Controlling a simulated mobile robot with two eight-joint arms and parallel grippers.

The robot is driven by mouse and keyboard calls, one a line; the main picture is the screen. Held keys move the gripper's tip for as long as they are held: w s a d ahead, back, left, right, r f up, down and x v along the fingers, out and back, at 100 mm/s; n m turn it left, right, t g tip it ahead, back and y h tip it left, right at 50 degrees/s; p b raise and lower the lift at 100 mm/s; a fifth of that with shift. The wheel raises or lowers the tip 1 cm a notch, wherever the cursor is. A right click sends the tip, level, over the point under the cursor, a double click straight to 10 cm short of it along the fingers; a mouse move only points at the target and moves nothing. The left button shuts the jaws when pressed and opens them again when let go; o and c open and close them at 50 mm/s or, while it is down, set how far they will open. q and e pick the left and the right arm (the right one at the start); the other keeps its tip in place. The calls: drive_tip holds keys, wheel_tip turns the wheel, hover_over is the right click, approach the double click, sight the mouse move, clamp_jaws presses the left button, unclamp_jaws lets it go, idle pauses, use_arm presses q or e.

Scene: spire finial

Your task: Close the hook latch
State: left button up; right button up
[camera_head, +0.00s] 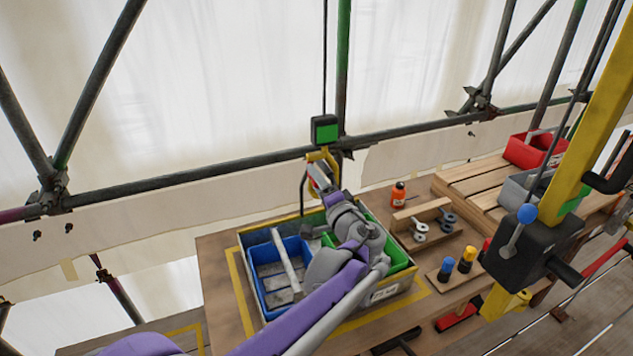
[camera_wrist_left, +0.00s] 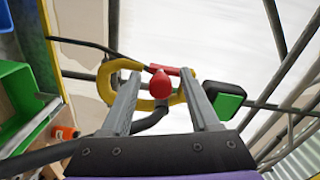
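The yellow hook (camera_head: 332,158) hangs under a dark block with a green face (camera_head: 325,130), at the end of a cable. In the left wrist view, the hook (camera_wrist_left: 106,82) curves behind my fingers. A red latch piece, with a rounded red end (camera_wrist_left: 161,85), shows between the two fingers. I cannot tell whether the latch touches the hook's tip. My left gripper (camera_head: 321,176) is at the hook; in the wrist view its fingers (camera_wrist_left: 159,77) are apart, one on each side of the red end. No grip on it shows. My right gripper is not in view.
Below the hook, a crate (camera_head: 399,295) holds a blue bin (camera_head: 259,280) and a green bin (camera_head: 399,257) on a wooden table. An orange bottle (camera_head: 398,195) and shackles stand right of it. A yellow post with a black lever box (camera_head: 535,250) stands at right. Scaffold tubes run behind.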

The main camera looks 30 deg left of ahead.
use_arm(q)
drive_tip(key=b+v, duration=0.1)
drive_tip(key=v, duration=0.9)
drive_tip(key=shift+s+d, duration=0.25)
drive_tip(key=shift+d, duration=0.05)
drive_tip(key=s+a+f+n+g+h, duration=0.1)
drive_tip(key=s+a+f+g+h, duration=0.15)
drive_tip(key=s+f, duration=0.4)
drive_tip(key=s+a+f+n+g+h, duration=0.1)
drive_tip(key=s+a+f+g+h, duration=0.15)
drive_tip(key=s+f, duration=0.4)
drive_tip(key=s+d+f+n+g+h, duration=0.1)
drive_tip(key=s+d+f+n+h, duration=0.2)
drive_tip(key=s+d+f+h, duration=0.5)
wheel_tip(320, 180, down, 2)
drive_tip(key=s+d, duration=0.1)
drive_tip(key=s, duration=0.1)
drive_tip(key=shift+s+f+h, duration=0.25)
drive_tip(key=shift+s+h, duration=0.05)
drive_tip(key=shift+s, duration=0.05)
